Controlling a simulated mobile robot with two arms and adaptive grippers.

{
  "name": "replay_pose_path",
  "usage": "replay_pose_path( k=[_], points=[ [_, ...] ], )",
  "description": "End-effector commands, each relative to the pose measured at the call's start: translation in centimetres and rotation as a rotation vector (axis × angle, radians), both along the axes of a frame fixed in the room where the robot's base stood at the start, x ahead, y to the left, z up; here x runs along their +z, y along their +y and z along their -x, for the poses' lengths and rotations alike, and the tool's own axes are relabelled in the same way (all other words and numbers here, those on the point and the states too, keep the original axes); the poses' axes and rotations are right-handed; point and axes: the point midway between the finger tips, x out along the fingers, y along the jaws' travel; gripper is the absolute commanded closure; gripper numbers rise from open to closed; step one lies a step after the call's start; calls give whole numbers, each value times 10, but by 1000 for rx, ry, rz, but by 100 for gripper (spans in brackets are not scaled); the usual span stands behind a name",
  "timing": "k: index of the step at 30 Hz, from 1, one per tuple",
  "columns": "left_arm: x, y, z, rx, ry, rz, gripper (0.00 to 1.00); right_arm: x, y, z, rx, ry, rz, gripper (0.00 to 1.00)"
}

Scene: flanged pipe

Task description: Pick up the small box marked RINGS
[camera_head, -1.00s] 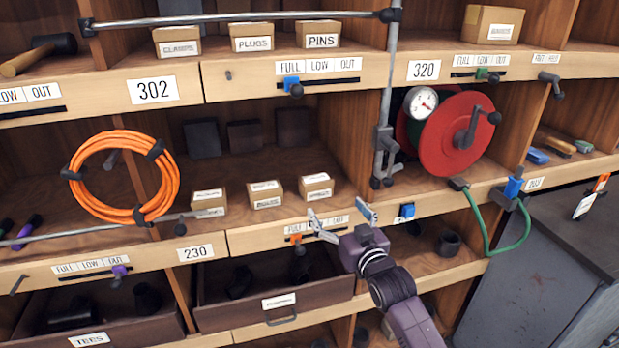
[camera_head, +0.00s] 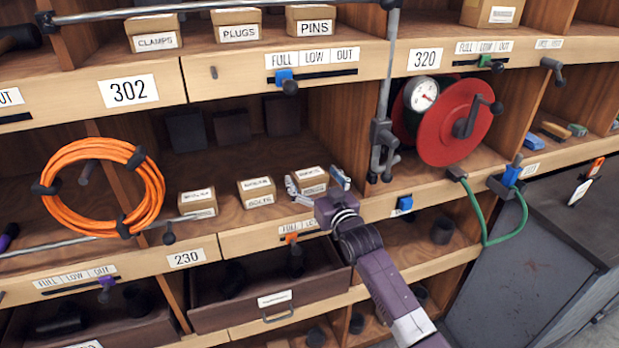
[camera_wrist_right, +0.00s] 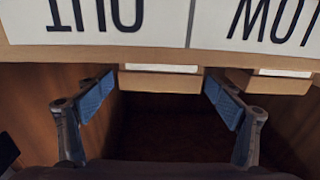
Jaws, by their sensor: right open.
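Three small cardboard boxes with white labels stand in a row on the middle shelf (camera_head: 230,222) in the head view: a left box (camera_head: 197,204), a middle box (camera_head: 256,192) and a right box (camera_head: 311,178). Their lettering is too small to read surely, so I cannot tell which says RINGS. My right gripper (camera_head: 317,184) is open, its fingertips on either side of the right box in the picture; contact is unclear. The right wrist view is upside down: a box (camera_wrist_right: 160,82) shows between the blue-padded fingers (camera_wrist_right: 160,100), another (camera_wrist_right: 270,80) beside it. My left gripper is out of view.
A shelf edge with a FULL/LOW/OUT strip (camera_wrist_right: 120,22) lies close to the right gripper. An upright metal post (camera_head: 384,90) and red reel (camera_head: 457,120) stand to the right. An orange hose coil (camera_head: 65,205) hangs left. An open drawer (camera_head: 330,285) lies below.

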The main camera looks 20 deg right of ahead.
Motion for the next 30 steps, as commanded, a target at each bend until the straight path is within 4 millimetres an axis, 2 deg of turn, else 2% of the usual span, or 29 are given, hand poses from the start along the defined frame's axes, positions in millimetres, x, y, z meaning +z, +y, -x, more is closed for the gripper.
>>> replay_pose_path(
  k=[6, 14, 30],
  points=[
    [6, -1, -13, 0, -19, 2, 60, 1, 2, -17, 1, -1, 0, 15],
    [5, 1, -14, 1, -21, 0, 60, -1, 2, -18, 1, -1, 0, 15],
    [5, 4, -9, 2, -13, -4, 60, 1, 2, -19, 1, -4, 0, 69]
  ],
)
